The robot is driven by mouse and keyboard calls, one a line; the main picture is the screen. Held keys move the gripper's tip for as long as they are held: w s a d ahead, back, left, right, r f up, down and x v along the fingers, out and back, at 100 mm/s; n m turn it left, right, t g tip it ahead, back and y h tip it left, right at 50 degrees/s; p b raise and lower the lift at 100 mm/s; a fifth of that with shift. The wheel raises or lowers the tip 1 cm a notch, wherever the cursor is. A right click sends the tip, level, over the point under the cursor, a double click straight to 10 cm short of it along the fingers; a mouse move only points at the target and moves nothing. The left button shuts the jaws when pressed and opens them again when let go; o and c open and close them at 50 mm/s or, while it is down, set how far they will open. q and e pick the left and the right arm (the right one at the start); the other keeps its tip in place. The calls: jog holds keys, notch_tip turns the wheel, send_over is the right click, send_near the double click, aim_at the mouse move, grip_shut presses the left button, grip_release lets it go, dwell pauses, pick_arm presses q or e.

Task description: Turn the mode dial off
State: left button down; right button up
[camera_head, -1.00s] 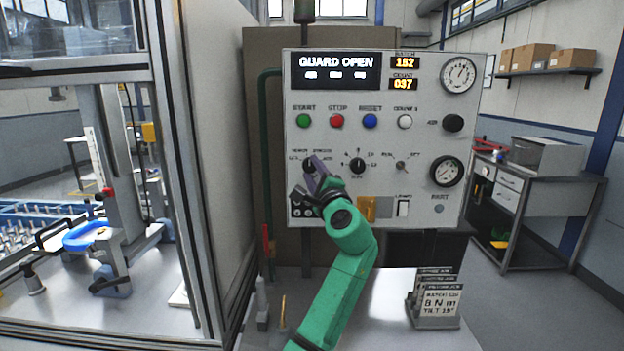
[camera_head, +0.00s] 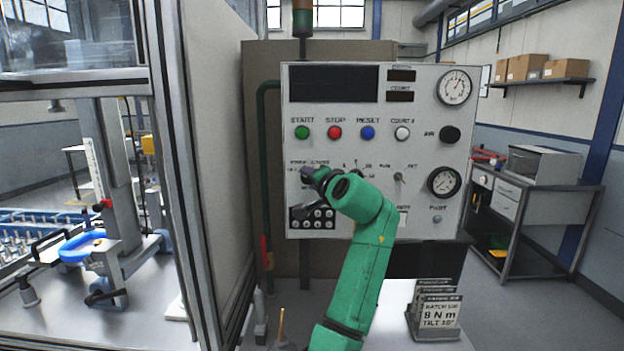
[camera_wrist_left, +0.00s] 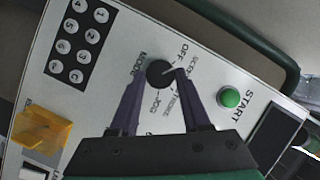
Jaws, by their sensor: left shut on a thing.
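The black round mode dial (camera_wrist_left: 157,75) is on the light control panel (camera_wrist_left: 95,105). In the left wrist view it sits between the purple fingers of my left gripper (camera_wrist_left: 158,76), which is shut on it. A pale pointer line on the dial points toward the OFF lettering. In the head view my left gripper (camera_head: 312,178) and green arm reach up to the panel's left side and hide the dial. The panel's display (camera_head: 335,84) is dark. My right gripper is not in view.
Green, red and blue buttons (camera_head: 368,132) sit above the dial, a keypad (camera_head: 312,217) below. A yellow cover (camera_wrist_left: 42,130) and switch are nearby. A card holder (camera_head: 434,325) stands on the bench at right. A glass-walled machine (camera_head: 190,180) stands left.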

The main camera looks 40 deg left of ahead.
pick_arm(q)
jog(key=shift+r+n+h+p, duration=0.25)
jog(key=shift+n+h, duration=0.25)
jog(key=shift+n, duration=0.5)
jog(key=shift+c, duration=1.8)
grip_release()
jog(key=shift+a+f, duration=0.1)
jog(key=b+v, duration=0.4)
jog(key=v, duration=1)
jog(key=shift+s+b, duration=0.25)
jog(key=shift+b, duration=0.05)
